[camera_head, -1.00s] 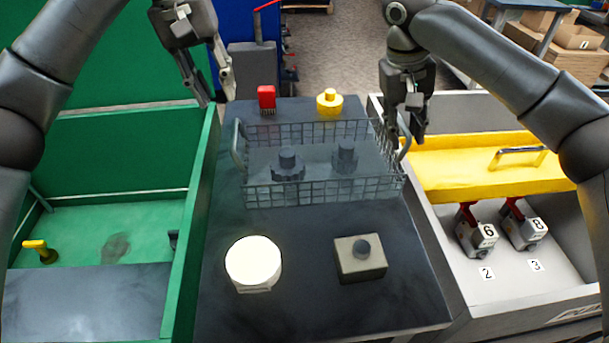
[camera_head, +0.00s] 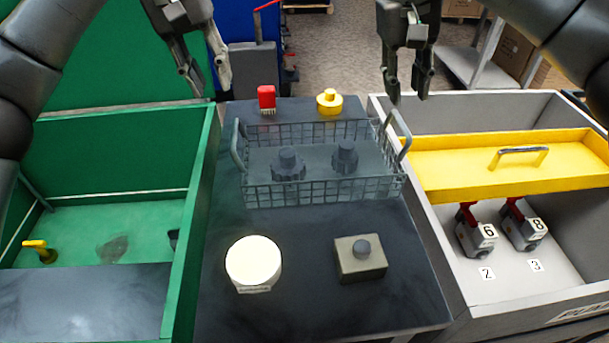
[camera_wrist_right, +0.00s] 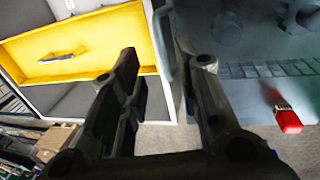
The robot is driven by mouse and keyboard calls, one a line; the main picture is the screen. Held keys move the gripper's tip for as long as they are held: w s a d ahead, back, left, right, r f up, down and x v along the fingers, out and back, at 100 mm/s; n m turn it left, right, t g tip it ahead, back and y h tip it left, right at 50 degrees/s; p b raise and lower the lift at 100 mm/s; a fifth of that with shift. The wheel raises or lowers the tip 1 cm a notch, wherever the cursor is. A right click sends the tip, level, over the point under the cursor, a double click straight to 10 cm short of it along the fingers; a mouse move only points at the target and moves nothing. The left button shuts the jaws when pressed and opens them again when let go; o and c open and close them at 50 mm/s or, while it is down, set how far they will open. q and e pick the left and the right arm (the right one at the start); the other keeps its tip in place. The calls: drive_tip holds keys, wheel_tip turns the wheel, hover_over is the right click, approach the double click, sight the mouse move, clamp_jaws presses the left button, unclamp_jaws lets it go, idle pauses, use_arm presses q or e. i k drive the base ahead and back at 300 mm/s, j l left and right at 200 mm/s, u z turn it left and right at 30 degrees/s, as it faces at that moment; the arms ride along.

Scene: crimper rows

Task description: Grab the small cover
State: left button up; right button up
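Several pieces could be the small cover, and I cannot tell which it is. A yellow round piece with a knob (camera_head: 329,102) stands on the dark table behind the wire basket. Two dark knobbed pieces, a left one (camera_head: 288,166) and a right one (camera_head: 345,158), sit in the basket (camera_head: 320,190). A square grey-beige piece with a round knob (camera_head: 358,266) lies at the front right. My right gripper (camera_head: 407,92) is open and empty above the basket's far right corner; its spread fingers show in the wrist view (camera_wrist_right: 157,58). My left gripper (camera_head: 210,90) is open and empty behind the green bin's wall.
A white round piece (camera_head: 253,261) lies at the table's front left. A red brush (camera_head: 267,98) stands behind the basket. A yellow panel with a handle (camera_head: 470,172) spans the grey bin (camera_head: 455,262) at right, above two numbered grey devices. A green bin (camera_head: 192,205) is at left.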

sight(360, 258)
drive_tip(key=k, duration=1.5)
